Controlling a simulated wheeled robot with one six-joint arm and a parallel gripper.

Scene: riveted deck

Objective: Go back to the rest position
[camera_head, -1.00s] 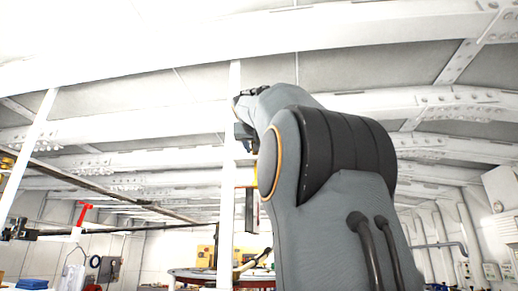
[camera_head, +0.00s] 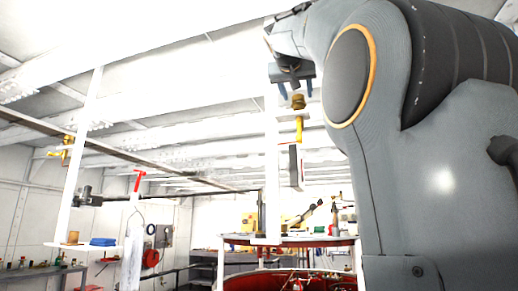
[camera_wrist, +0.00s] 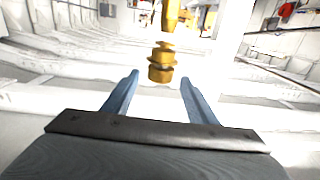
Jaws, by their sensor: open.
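My gripper (camera_head: 296,88) is at the upper middle of the head view, at the end of my grey arm, with its two fingers pointing down. In the wrist view its two blue-grey fingers (camera_wrist: 159,80) stand apart with nothing held between them. A stepped brass fitting (camera_wrist: 161,64) shows just beyond the fingertips in the wrist view. In the head view the brass fitting (camera_head: 298,102) appears directly below the fingers, and I cannot tell how far apart they are in depth.
A white post (camera_head: 271,190) stands near my gripper. A round red-rimmed table (camera_head: 290,241) with items is below. At left are a hanging shelf (camera_head: 62,246) with a blue item and a red-handled tool (camera_head: 138,180). White beams run overhead.

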